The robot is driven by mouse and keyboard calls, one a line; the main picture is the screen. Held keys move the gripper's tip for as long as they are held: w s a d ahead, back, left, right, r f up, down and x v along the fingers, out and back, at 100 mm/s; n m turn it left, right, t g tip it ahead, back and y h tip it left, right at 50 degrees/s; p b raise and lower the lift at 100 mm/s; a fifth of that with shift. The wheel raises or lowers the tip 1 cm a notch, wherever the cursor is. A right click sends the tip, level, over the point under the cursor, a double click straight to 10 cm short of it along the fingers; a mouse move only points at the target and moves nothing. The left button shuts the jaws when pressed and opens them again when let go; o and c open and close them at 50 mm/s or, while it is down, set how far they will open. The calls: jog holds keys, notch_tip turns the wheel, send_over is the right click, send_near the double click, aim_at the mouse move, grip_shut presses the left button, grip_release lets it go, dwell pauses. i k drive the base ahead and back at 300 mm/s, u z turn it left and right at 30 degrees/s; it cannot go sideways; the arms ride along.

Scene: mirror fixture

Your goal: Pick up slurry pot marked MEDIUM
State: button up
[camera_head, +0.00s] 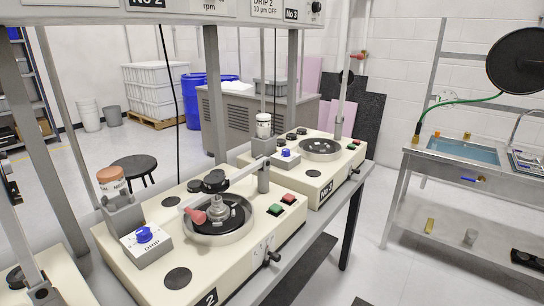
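A pot with an orange-brown top and a white label (111,180) stands on a grey bracket at the left of machine No 2. The writing on its label is too small to read. A second, white pot with a dark band (263,124) stands on a grey post by machine No 3, further back. Its marking cannot be read either. I cannot tell which pot is marked MEDIUM. My gripper is not in view.
Uprights and a hanging black cable cross the space. A steel sink bench (408,184) is at right, with clear floor between.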

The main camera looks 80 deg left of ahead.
aim_at(113, 185)
jog(key=u, duration=0.45)
jog(key=i, duration=0.95)
jog(key=u, duration=3.5)
jog(key=i, duration=0.5)
jog(key=u, duration=0.05)
jog(key=k, duration=0.9)
jog(key=u, duration=0.5)
jog(key=i, duration=0.6)
jog(key=z, duration=0.35)
